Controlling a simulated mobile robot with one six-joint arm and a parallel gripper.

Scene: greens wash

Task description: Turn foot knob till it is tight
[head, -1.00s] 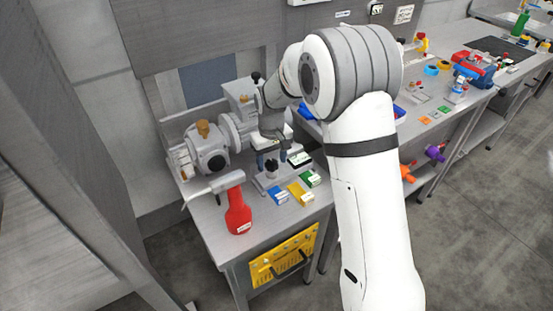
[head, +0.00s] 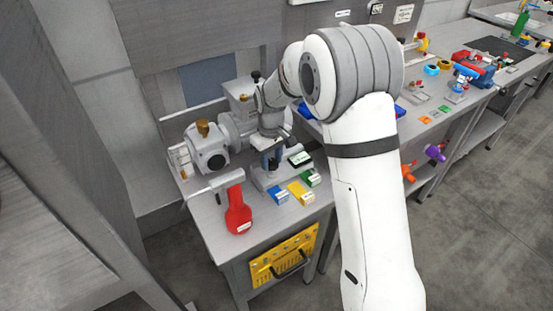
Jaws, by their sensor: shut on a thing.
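My gripper (head: 272,158) points down over a small grey foot plate (head: 262,180) on the metal bench, below the grey machine head. Its fingers are shut on the foot knob, which was a small black knob on that plate and is now largely hidden between the fingers. How tight the knob sits cannot be told from here. My white arm comes in from the right and covers part of the bench.
A grey machine with a brass cap (head: 203,128) stands left of my gripper. A red bottle-shaped tool (head: 238,212) stands at the front left. Blue (head: 278,195), yellow (head: 300,192) and green (head: 312,178) boxes lie close to the right of the foot plate. A yellow panel (head: 283,257) hangs below.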

